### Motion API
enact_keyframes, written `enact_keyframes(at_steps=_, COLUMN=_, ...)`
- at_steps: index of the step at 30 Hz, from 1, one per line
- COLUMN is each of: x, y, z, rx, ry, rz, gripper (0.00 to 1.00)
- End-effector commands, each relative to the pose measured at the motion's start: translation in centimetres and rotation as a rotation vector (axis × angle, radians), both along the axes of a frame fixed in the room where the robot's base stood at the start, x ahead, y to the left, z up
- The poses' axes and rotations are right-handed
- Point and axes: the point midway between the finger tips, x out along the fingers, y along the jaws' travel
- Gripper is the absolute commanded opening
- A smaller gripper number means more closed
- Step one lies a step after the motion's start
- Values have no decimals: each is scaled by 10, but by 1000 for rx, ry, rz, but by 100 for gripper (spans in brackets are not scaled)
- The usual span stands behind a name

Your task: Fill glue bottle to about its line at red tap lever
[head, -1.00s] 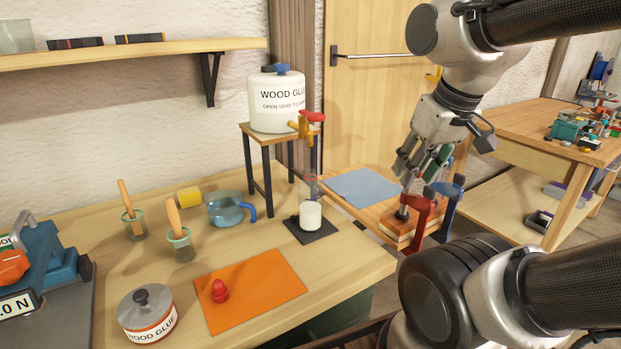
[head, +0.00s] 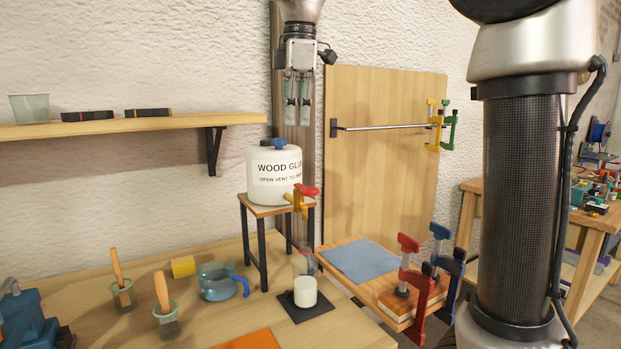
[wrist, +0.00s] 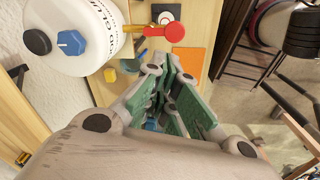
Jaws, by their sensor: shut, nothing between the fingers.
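The white wood glue tank (head: 273,176) stands on a small raised stand (head: 265,208). Its tap (head: 298,201) has a red lever (head: 306,190), also seen in the wrist view (wrist: 172,33). A blue vent knob (head: 279,143) is on top. The glue bottle (head: 304,292) stands upright on a black mat (head: 318,307) below the tap, white in its lower part and clear above. Its line is too small to make out, and I cannot tell if glue is flowing.
Red and blue clamps (head: 409,285) grip boards at the right. A shelf (head: 130,126) juts from the wall. An orange mat (wrist: 190,62) lies on the bench.

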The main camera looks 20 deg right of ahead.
Motion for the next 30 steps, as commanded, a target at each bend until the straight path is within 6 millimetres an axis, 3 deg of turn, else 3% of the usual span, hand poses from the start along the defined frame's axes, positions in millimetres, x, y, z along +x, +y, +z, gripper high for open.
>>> enact_keyframes(at_steps=2, x=-9, y=-4, z=12, rx=-15, ry=17, rz=119, gripper=0)
enact_keyframes(at_steps=7, x=-20, y=-9, z=11, rx=-38, ry=64, rz=270, gripper=0)
enact_keyframes(at_steps=20, x=-21, y=-10, z=9, rx=-38, ry=64, rz=296, gripper=0)
enact_keyframes(at_steps=26, x=-21, y=-10, z=-13, rx=-39, ry=65, rz=295, gripper=0)
enact_keyframes(at_steps=30, x=-22, y=-10, z=-42, rx=-39, ry=66, rz=295, gripper=0)
